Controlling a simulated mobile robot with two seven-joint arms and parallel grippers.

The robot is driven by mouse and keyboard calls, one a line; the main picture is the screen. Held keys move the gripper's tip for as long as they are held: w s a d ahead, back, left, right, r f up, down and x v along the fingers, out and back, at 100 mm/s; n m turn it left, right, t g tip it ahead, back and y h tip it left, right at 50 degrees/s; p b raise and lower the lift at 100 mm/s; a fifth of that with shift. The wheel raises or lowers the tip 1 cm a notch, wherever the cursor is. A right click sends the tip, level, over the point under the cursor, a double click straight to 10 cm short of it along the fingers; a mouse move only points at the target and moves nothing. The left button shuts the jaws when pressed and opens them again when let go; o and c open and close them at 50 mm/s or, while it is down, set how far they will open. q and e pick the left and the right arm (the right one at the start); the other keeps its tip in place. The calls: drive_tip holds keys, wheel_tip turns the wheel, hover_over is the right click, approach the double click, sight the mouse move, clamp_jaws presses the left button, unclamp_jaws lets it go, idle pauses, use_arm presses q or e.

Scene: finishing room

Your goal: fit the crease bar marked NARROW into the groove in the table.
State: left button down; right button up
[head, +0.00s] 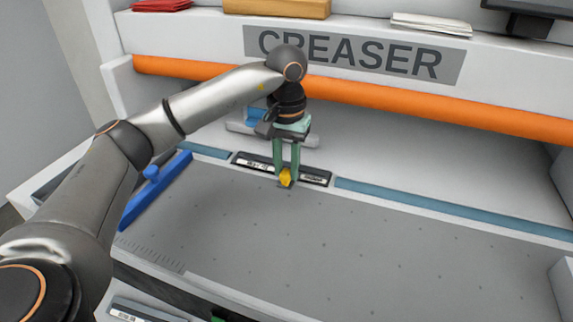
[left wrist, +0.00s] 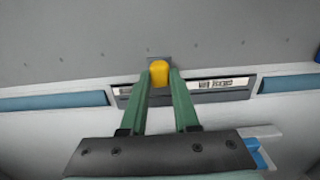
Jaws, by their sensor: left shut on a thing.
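My left gripper (head: 286,178) is shut on a yellow knob (head: 286,174), fingers pointing down at the table. The dark crease bar (head: 243,159) lies at the knob, in line with the groove, with white labels on both sides of the gripper. Its lettering is too small to read surely. In the left wrist view my gripper (left wrist: 160,80) grips the knob (left wrist: 160,70), and the bar (left wrist: 235,95) lies between blue strips. The fingers hide its middle; I cannot tell whether it is fully seated. My right gripper is not in view.
Blue strips (head: 450,208) run along the groove line on both sides. A blue fence (head: 155,195) stands at the table's left. Another labelled bar (head: 135,312) lies at the lower left. An orange roller (head: 400,102) spans the back. The grey tabletop (head: 340,240) is clear.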

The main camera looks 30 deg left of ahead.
use_arm(q)
drive_tip(key=shift+f, duration=0.15)
drive_tip(key=c, duration=0.6)
unclamp_jaws()
wheel_tip(320, 180, up, 12)
drive_tip(key=p, duration=0.2)
drive_tip(key=shift+r+p, duration=0.25)
drive_tip(key=shift+p, duration=0.1)
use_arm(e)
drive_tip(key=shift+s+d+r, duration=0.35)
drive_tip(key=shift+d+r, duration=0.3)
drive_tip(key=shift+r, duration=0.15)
